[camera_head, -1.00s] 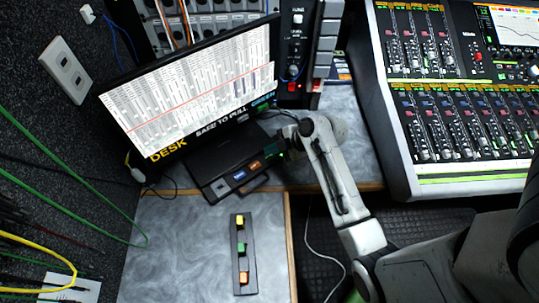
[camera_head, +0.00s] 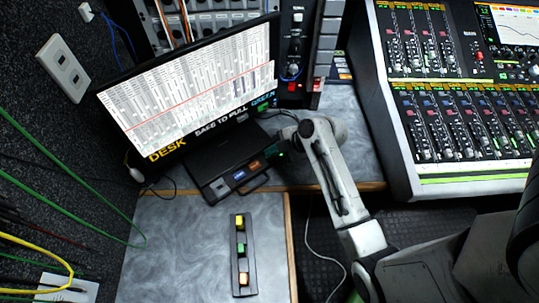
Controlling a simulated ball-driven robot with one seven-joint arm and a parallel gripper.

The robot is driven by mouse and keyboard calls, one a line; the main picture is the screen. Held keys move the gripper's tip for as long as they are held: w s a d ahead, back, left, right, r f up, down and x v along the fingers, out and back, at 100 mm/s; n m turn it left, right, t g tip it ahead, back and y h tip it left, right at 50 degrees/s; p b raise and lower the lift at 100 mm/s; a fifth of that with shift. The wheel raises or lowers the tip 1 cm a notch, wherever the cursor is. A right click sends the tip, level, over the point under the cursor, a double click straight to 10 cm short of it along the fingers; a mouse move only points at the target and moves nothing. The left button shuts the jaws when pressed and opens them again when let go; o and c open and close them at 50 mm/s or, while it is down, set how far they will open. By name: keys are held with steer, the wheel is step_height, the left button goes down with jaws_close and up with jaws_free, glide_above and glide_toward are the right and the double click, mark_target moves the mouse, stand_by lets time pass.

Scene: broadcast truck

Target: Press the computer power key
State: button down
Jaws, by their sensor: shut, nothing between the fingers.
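A low black box (camera_head: 215,160), which looks like the computer, sits on the grey desk under the monitor (camera_head: 195,95). Its front edge carries a blue-lit key (camera_head: 238,175) and an orange-lit key (camera_head: 254,165). I cannot read their labels, so I cannot tell which is the power key. My gripper (camera_head: 277,146) is small and dark at the box's right front corner, just right of the orange key. It is shut and empty. A small green light shows beside it. Whether the fingertips touch the box cannot be told.
A mixing console (camera_head: 455,172) stands at the right. Green and yellow cables (camera_head: 60,155) hang at the left. The front desk around the strip is clear.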

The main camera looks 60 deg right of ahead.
mark_target(272, 157)
steer(key=shift+f+b, duration=0.35)
steer(key=shift+f, duration=0.05)
stand_by(0.4)
steer(key=shift+r, duration=0.1)
steer(key=shift+r+p, duration=0.6)
steer(key=shift+r, duration=0.15)
steer(key=shift+r+p, duration=1.95)
steer(key=shift+r, duration=0.6)
steer(key=s+a+m+g+h, duration=0.1)
steer(key=s+a+m+g, duration=0.2)
steer(key=s+a+m, duration=0.3)
steer(key=s+a+r+m+g+h, duration=0.1)
steer(key=s+a+m+g, duration=0.3)
steer(key=s, duration=0.9)
steer(key=a+m+h, duration=0.1)
steer(key=a+m, duration=0.2)
steer(key=shift+a+r+m+g, duration=0.15)
steer(key=shift+a+m+g, duration=0.05)
steer(key=shift+m+g, duration=0.1)
